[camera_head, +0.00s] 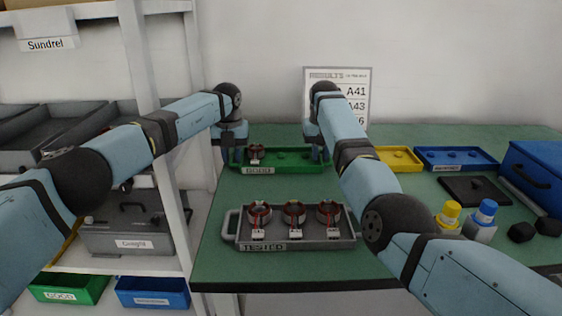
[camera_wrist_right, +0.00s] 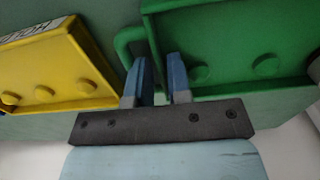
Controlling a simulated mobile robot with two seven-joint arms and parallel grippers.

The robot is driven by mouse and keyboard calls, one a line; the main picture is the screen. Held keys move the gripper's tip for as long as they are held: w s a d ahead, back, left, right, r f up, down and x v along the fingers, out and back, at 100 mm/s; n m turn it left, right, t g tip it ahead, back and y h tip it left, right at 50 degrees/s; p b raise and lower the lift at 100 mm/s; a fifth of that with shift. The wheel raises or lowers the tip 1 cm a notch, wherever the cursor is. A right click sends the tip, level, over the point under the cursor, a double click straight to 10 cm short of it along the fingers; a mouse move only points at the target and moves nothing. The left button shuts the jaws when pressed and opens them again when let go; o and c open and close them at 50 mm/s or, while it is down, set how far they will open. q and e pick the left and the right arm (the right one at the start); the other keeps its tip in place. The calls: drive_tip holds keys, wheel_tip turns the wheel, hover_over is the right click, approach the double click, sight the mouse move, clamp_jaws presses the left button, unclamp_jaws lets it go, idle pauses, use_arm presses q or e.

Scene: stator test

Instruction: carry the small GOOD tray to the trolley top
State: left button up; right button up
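The small green GOOD tray (camera_head: 290,167) lies on the green table top near the back. One copper-wound stator (camera_head: 256,152) sits at its left end; the recesses to the right look empty. My left gripper (camera_head: 234,158) points down at the tray's left end; its fingers are too small to read. My right gripper (camera_head: 318,155) is down at the right end. In the right wrist view its two blue fingers (camera_wrist_right: 160,72) are apart, over the tray's end wall (camera_wrist_right: 158,40) and beside its loop handle (camera_wrist_right: 122,45), part of which the left finger hides. The trolley cannot be made out.
A grey TESTED tray (camera_head: 345,238) with three stators stands in front. Yellow (camera_head: 398,158) and blue (camera_head: 455,158) trays lie to the right, beyond my right arm. A shelf rack (camera_head: 165,120) stands left.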

use_arm(q)
drive_tip(key=shift+f, duration=0.15)
use_arm(e)
drive_tip(key=shift+f, duration=0.1)
use_arm(q)
drive_tip(key=shift+c, duration=0.2)
use_arm(e)
drive_tip(key=shift+c, duration=0.2)
use_arm(q)
clamp_jaws()
use_arm(e)
clamp_jaws()
